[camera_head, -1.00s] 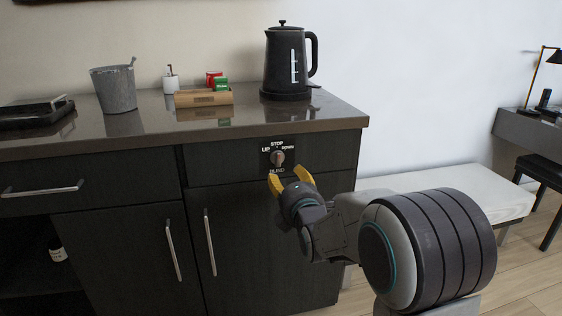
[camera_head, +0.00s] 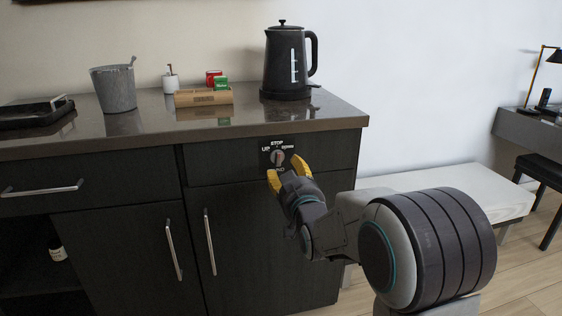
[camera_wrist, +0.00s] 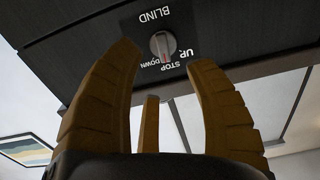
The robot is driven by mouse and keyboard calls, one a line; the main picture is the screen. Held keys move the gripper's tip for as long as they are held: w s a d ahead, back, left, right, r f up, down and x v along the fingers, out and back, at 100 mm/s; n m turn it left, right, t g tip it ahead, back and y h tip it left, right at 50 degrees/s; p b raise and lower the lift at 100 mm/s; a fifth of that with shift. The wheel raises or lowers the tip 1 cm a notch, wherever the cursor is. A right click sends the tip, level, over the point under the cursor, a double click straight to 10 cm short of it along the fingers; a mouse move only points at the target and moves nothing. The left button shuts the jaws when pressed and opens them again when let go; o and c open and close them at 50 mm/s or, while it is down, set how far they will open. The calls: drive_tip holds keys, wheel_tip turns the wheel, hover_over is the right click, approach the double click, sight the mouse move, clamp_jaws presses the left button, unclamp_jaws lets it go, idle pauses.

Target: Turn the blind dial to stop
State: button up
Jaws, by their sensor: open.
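The blind dial (camera_head: 278,158) is a small grey knob on a dark plate on the cabinet front, labelled UP, STOP, DOWN and BLIND. In the wrist view the dial (camera_wrist: 163,46) appears upside down, with a red mark on its lower part, near the STOP and DOWN labels. I cannot tell exactly which label it points at. My gripper (camera_head: 286,172) has yellow fingers, open and empty, just below and in front of the dial. In the wrist view the dial shows between and beyond the fingertips of my gripper (camera_wrist: 164,52), apparently untouched.
The countertop (camera_head: 140,128) overhangs the dial panel. A kettle (camera_head: 286,65), a wooden box (camera_head: 204,97) and a bucket (camera_head: 114,90) stand on it. Long door handles (camera_head: 209,242) stick out at the lower left. A white bench (camera_head: 450,190) is at the right.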

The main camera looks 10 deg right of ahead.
sight(280, 160)
drive_tip(key=shift+m, duration=0.3)
drive_tip(key=w+b, duration=0.4)
drive_tip(key=shift+w+f, duration=0.2)
drive_tip(key=shift+w, duration=0.1)
drive_tip(key=shift+w+r+b, duration=0.15)
drive_tip(key=shift+w+b, duration=0.15)
drive_tip(key=shift+w, duration=1.05)
drive_tip(key=shift+r, duration=0.1)
clamp_jaws()
